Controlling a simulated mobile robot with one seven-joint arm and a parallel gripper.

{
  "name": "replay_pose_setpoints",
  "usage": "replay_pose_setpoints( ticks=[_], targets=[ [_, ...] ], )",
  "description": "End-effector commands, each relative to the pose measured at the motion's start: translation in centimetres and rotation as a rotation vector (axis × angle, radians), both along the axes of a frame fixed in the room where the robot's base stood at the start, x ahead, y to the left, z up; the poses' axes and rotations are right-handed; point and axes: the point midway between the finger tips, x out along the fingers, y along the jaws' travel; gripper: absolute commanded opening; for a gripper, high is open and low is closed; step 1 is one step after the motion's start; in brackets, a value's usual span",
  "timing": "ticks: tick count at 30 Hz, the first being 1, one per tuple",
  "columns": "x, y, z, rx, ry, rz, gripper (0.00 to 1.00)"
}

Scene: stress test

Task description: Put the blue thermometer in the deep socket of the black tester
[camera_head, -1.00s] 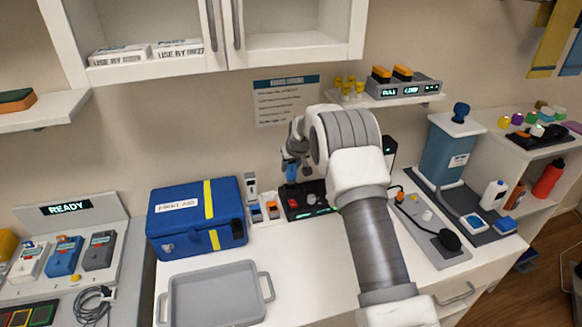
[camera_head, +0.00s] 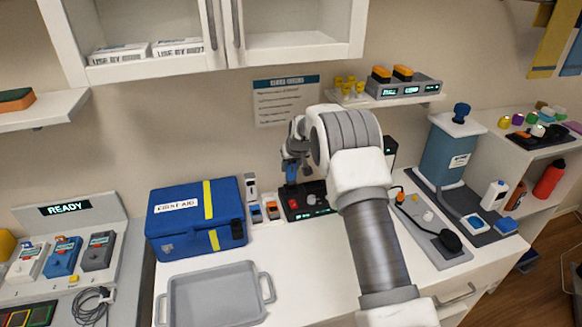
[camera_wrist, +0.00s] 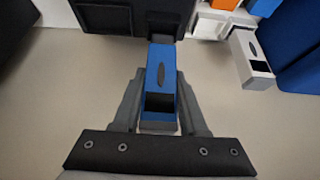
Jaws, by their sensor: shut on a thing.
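My gripper (camera_head: 291,168) is shut on the blue thermometer (camera_wrist: 160,75), which sits between both fingers in the wrist view. In the head view the thermometer (camera_head: 291,174) hangs upright below the jaws, at the back left part of the black tester (camera_head: 322,211). In the wrist view the tester's dark body (camera_wrist: 105,18) shows at the top edge, by the thermometer's far end. The sockets are not clearly visible, and I cannot tell whether the thermometer touches the tester.
A white thermometer (camera_head: 250,187) and small orange and blue-fronted units stand left of the tester. The blue first aid box (camera_head: 180,220) is further left, with a grey tray (camera_head: 215,292) in front. A grey board (camera_head: 425,222) with a black cup lies right.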

Motion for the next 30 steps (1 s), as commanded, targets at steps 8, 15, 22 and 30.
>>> replay_pose_setpoints(
  ticks=[8, 15, 22, 30],
  targets=[
    [0.0, 0.0, 0.0, 0.0, -0.001, 0.0, 0.0],
    [0.0, 0.0, -0.4, 0.0, -0.001, 0.0, 0.0],
    [0.0, 0.0, -1.0, 0.0, -0.001, 0.0, 0.0],
    [0.0, 0.0, -1.7, 0.0, -0.001, 0.0, 0.0]
  ],
)
